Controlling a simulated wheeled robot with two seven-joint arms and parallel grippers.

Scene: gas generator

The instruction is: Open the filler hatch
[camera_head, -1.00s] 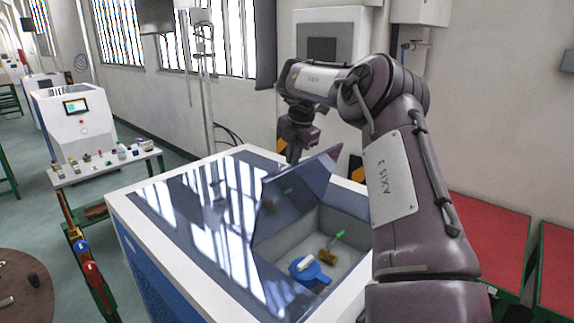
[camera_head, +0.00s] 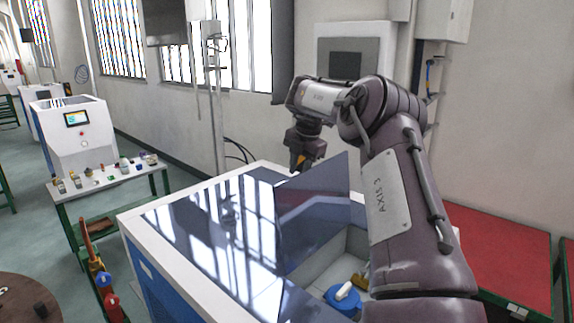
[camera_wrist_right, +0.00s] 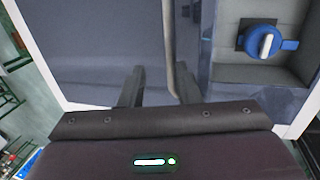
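The filler hatch (camera_head: 312,212) is a dark glossy panel standing raised, close to upright, on top of the blue and white generator (camera_head: 190,190). The recess (camera_head: 325,265) beside it is uncovered, with a blue filler cap (camera_head: 345,296) inside. My right gripper (camera_head: 299,166) is at the hatch's far upper edge, its tips partly hidden. In the right wrist view its fingers (camera_wrist_right: 157,75) are apart, and the hatch's thin edge (camera_wrist_right: 170,45) shows near the right finger; contact is unclear. The blue cap (camera_wrist_right: 265,42) shows at right there. My left gripper is out of view.
A green-framed table (camera_head: 105,180) with several small parts stands at left, before another white machine (camera_head: 78,130). A red-topped table (camera_head: 500,245) is at right. My right arm hides part of the recess and generator top.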

